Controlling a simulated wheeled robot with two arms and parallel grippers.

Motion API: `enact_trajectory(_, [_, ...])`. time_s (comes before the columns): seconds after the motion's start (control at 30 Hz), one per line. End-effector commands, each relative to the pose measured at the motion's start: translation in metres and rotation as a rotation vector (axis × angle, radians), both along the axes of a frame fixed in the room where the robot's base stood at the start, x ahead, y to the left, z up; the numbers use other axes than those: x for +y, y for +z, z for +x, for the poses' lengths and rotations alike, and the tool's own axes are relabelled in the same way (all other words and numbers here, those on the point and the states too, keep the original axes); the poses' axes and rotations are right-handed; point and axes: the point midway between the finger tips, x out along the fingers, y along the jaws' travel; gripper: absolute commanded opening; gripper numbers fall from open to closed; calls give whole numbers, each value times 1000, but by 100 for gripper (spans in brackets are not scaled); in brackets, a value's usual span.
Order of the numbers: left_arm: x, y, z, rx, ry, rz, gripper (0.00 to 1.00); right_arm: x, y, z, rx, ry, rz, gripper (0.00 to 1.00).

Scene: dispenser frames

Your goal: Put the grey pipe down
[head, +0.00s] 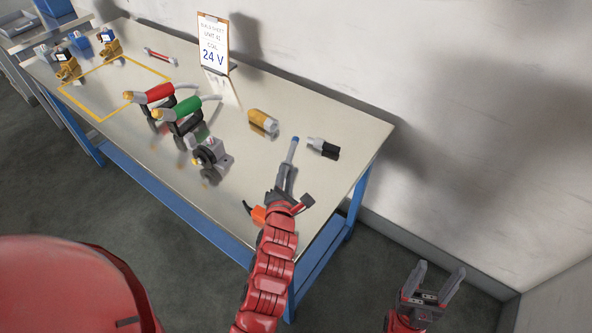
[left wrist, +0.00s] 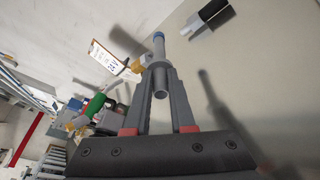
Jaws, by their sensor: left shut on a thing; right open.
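The grey pipe (head: 292,153) has a blue end and is held in the fingers of my left gripper (head: 286,176), over the right part of the workbench (head: 222,208). In the left wrist view the pipe (left wrist: 160,75) lies between the two grey fingers (left wrist: 159,92), blue end pointing away. The shadow on the bench stands apart from the gripper, so the pipe appears to be above the surface. My right gripper (head: 437,280) is open and empty, off the bench at the lower right.
A black-and-grey part (head: 323,148) and a yellow cylinder (head: 263,122) lie near the pipe. A yellow outlined area (head: 100,117) is at the far left.

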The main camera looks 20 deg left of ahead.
Motion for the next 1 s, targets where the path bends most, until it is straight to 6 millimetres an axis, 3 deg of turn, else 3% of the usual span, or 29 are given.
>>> enact_trajectory(0.1, [-7,-1,29,-1,0,-3,0,0,4,0,0,0,0,59])
enact_trajectory(0.3, [-13,-5,51,0,0,-2,0,0,3,0,0,0,0,59])
enact_trajectory(0.43, [-13,-13,53,3,1,0,0,0,3,0,0,0,0,59])
enact_trajectory(0.63, [-13,-42,52,7,3,-3,0,0,0,0,0,0,0,59])
enact_trajectory(1.0, [-13,-44,52,0,0,0,0,0,0,0,0,0,0,59])
